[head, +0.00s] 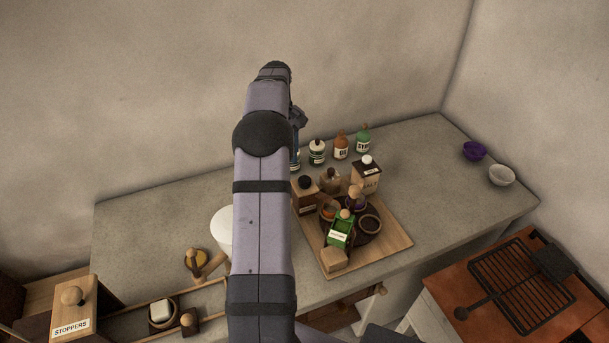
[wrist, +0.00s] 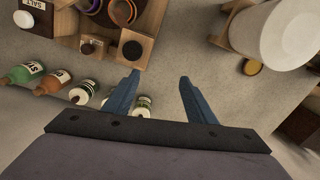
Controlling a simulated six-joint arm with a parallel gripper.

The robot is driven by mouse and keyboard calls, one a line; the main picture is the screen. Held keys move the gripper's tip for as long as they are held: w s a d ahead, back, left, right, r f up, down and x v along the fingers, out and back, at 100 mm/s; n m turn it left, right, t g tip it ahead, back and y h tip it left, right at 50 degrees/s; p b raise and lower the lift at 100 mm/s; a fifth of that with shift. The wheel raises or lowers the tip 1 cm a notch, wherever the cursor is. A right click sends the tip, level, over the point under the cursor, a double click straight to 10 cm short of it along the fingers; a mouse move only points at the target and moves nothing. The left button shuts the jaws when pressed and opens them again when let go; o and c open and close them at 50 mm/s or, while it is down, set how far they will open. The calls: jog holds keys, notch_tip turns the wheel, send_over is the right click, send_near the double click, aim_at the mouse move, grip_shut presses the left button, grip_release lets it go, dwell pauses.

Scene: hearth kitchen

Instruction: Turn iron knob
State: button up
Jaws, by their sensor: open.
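No knob is clearly marked as iron. A wooden box (head: 307,203) at the left of the board has a dark round knob (head: 305,182) on top. In the wrist view this dark knob (wrist: 132,49) is just beyond the left finger's tip, apart from it. A dark round piece (head: 461,313) is also on the handle end of the grate at far right. My gripper (wrist: 158,84) is open and empty above the counter; the arm largely hides it in the head view.
Several bottles (head: 341,148) stand along the back, near the fingers. A white cylinder (head: 221,232) stands left of the board (head: 385,247). A salt box (head: 366,175) and green box (head: 340,232) crowd the board. The counter's right part (head: 430,160) is clear before two bowls (head: 474,151).

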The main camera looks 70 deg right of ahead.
send_over(304, 179)
jog(key=shift+s+d+f+m, duration=0.1)
jog(key=shift+f+m, duration=0.2)
jog(key=shift+f, duration=0.1)
jog(key=shift+f+p, duration=1.55)
jog(key=shift+f, duration=2.1)
jog(key=shift+c, duration=0.2)
jog(key=c, duration=1)
